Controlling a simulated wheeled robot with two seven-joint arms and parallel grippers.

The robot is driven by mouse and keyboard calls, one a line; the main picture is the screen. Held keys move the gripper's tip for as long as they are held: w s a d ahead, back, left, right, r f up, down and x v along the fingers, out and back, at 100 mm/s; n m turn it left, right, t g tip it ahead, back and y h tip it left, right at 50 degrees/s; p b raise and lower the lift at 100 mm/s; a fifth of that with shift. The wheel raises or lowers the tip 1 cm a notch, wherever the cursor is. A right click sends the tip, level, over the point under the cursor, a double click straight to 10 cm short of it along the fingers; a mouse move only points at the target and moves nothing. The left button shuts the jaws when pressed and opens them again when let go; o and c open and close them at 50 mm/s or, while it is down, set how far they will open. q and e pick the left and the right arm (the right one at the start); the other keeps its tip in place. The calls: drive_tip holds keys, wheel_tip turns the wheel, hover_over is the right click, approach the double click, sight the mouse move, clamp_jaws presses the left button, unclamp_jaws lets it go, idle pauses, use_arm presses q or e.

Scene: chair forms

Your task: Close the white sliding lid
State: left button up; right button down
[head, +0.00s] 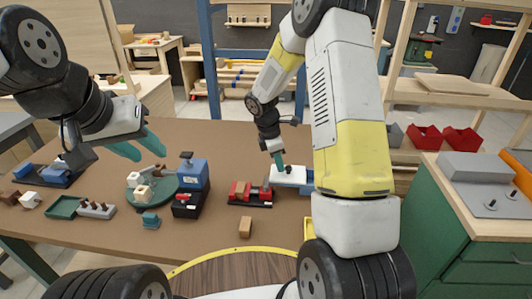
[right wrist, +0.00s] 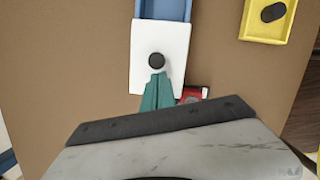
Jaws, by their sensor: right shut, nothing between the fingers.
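The white sliding lid (right wrist: 175,42) with a round black knob (right wrist: 156,60) lies on a blue box (right wrist: 166,9) in the right wrist view. A blue strip of the box shows past the lid's far edge. In the head view the lid (head: 290,176) is partly hidden by my right arm. My right gripper (right wrist: 157,76) is shut and empty, with its teal fingertips just beside the knob over the lid; whether they touch it I cannot tell. It also shows in the head view (head: 280,165). My left gripper (head: 140,147) is open and empty above the table's left side.
A yellow box with a black knob (right wrist: 268,28) is right of the blue box. A red and black item (head: 250,194), a blue block-like device (head: 193,174) and a round green tray (head: 165,191) stand left of it. A small wooden block (head: 245,228) lies in front.

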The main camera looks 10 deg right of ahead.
drive_tip(key=s+d, duration=0.1)
drive_tip(key=d, duration=0.2)
drive_tip(key=s+d, duration=0.1)
drive_tip(key=d, duration=0.3)
drive_tip(key=s+d, duration=0.1)
drive_tip(key=d, duration=0.2)
drive_tip(key=shift+s+d, duration=0.1)
drive_tip(key=shift+d, duration=0.3)
